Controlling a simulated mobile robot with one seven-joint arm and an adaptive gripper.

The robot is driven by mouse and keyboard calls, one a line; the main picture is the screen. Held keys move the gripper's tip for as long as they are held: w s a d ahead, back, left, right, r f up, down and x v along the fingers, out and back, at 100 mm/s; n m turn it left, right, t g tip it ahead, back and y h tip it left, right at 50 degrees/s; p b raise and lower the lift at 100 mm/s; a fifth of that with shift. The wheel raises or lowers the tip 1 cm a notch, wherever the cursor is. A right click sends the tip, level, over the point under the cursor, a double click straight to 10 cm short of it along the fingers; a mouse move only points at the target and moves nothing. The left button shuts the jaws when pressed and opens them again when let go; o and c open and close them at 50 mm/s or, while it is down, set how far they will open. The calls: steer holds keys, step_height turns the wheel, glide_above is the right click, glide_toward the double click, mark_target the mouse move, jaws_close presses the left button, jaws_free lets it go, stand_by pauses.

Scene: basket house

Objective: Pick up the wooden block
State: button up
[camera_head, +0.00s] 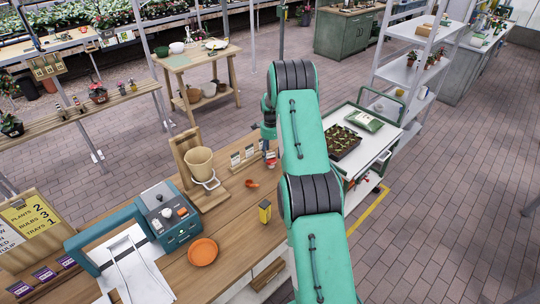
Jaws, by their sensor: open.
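I cannot make out a clear wooden block on the wooden counter (232,228); my arm hides part of its right side. A small yellow piece with a dark face (265,211) stands upright near the counter's front edge; its material is unclear. My green arm crosses the middle of the view and folds down at the far end. The dark end of my gripper (268,131) shows just left of the arm, above the counter's back part. Its fingers are mostly hidden, and I see nothing held.
On the counter are an orange dish (202,252), a teal register (168,218), a tan pot (199,162) on a wooden stand, a red scoop (252,184) and small cards (242,155). A white cart (368,150) with a seedling tray stands to the right. Brick floor lies open at far right.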

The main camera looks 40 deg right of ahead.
mark_target(271, 153)
steer(key=shift+c, duration=0.3)
steer(key=c, duration=1.1)
steer(key=shift+r, duration=0.2)
steer(key=shift+r, duration=1.35)
steer(key=shift+s+a+r+b, duration=0.1)
steer(key=shift+s+r+b, duration=0.05)
steer(key=shift+r+b, duration=0.15)
steer(key=s+a+r+b, duration=0.1)
steer(key=s+a, duration=0.8)
steer(key=s, duration=0.3)
steer(key=shift+s+r, duration=0.2)
steer(key=shift+s, duration=0.2)
